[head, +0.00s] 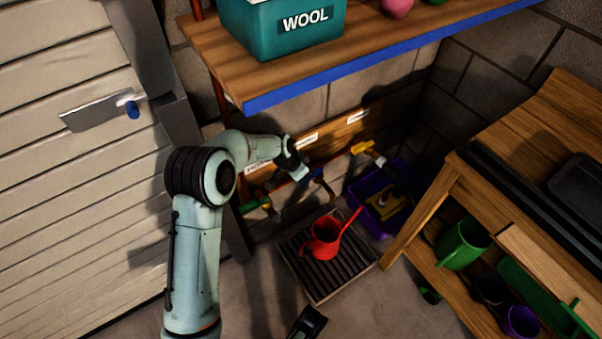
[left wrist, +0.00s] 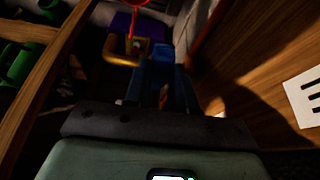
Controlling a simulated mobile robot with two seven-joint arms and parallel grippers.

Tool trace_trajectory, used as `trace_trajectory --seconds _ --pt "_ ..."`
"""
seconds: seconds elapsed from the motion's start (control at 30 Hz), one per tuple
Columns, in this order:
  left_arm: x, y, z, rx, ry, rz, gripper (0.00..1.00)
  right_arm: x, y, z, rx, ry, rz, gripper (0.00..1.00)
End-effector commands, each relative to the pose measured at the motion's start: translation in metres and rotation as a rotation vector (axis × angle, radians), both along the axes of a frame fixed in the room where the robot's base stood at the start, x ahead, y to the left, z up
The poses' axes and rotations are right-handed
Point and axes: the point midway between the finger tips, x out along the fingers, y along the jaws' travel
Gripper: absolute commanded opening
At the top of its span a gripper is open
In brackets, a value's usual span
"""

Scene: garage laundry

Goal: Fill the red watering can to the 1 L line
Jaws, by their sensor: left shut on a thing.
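The red watering can (head: 325,240) stands upright on a dark slatted grate (head: 345,277) on the floor, its spout pointing up to the right. The water level and the 1 L line cannot be made out. My left gripper (head: 306,174) is at the wall pipe above the can, shut on what looks like the blue tap (head: 318,174). In the left wrist view, blue parts (left wrist: 162,75) show between and around the fingers. No water stream can be made out. A dark shape at the bottom edge of the head view may be my right gripper (head: 307,322); its jaws are unclear.
A green tap (head: 252,206) is left of my gripper and a yellow tap (head: 362,148) right. A purple crate (head: 365,218) stands beside the grate. A wooden shelf (head: 400,55) overhangs the taps. A bench (head: 540,120) with pots below is at the right.

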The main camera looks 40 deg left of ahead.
Motion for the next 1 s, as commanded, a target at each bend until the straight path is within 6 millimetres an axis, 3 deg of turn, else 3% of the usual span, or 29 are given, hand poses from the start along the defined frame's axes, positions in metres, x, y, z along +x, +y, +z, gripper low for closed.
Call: trace_trajectory --seconds 0.47,0.7,1.0 --pt "-0.002 -0.024 0.003 0.000 0.002 0.298 0.00 0.057 0.009 0.056 -0.009 -0.195 0.012 0.43" --pt "-0.001 -0.030 0.002 0.001 0.000 0.403 0.00 0.036 0.019 0.066 0.019 -0.139 0.029 0.43" --pt "0.000 -0.031 0.000 -0.001 0.001 0.444 0.00 0.029 0.023 0.068 0.029 -0.118 0.037 0.43"
